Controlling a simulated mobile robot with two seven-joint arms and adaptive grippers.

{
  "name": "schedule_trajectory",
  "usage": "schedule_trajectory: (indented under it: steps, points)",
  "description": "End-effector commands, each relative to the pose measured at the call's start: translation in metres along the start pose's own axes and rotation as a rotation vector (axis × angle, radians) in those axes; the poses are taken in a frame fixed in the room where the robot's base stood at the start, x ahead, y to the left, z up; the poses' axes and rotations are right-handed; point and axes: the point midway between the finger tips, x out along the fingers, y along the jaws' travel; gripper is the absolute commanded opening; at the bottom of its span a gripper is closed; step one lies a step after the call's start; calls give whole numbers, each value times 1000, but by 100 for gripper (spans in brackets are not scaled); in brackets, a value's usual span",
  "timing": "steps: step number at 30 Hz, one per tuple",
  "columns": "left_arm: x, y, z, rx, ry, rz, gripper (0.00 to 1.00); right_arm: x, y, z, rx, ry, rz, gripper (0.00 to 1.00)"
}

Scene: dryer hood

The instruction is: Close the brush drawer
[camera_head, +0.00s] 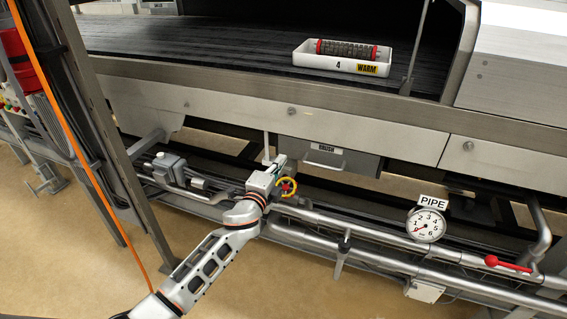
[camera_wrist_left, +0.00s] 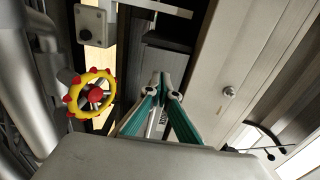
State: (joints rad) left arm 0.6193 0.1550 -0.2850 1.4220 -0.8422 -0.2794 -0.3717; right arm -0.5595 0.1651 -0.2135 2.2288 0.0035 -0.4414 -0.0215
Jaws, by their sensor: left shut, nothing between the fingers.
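The brush drawer (camera_head: 350,164) is a dark grey box under the steel side panel, with a BRUSH label and a bar handle on its front. How far it stands out from the panel is hard to tell. My left gripper (camera_head: 281,161) is just left of the drawer in the head view, near its front left corner. In the left wrist view the teal fingers of my left gripper (camera_wrist_left: 163,79) are together, with nothing between the tips. Whether they touch the drawer cannot be told. My right gripper is not in view.
A yellow valve wheel (camera_head: 288,187) is close beside my left gripper; it also shows in the left wrist view (camera_wrist_left: 90,93). Steel pipes (camera_head: 370,237), a PIPE gauge (camera_head: 426,225) and a red lever (camera_head: 507,264) are below. A white tray (camera_head: 342,64) with a roller brush is on the belt above.

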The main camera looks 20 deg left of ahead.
Motion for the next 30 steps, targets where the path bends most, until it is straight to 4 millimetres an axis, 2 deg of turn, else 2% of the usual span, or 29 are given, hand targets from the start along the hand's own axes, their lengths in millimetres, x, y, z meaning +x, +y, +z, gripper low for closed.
schedule_trajectory:
  steps: [1, 6, 12, 18, 24, 27, 30]
  points:
    - [-12, -3, -1, 0, 2, -2, 0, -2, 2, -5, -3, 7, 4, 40]
    - [-44, -2, -2, 0, 2, -1, 0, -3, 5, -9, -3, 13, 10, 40]
    - [-76, -1, -1, -1, 2, 0, 0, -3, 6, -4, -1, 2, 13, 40]
    - [-94, 1, -2, 0, 2, 1, 0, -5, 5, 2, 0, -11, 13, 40]
    - [-98, 2, -2, -3, 2, 4, 0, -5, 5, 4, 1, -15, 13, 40]
    - [-108, 4, -3, -44, 4, 20, 0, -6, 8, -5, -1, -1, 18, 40]
    - [-132, 12, -7, -146, 6, 61, 0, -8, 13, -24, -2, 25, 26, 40]
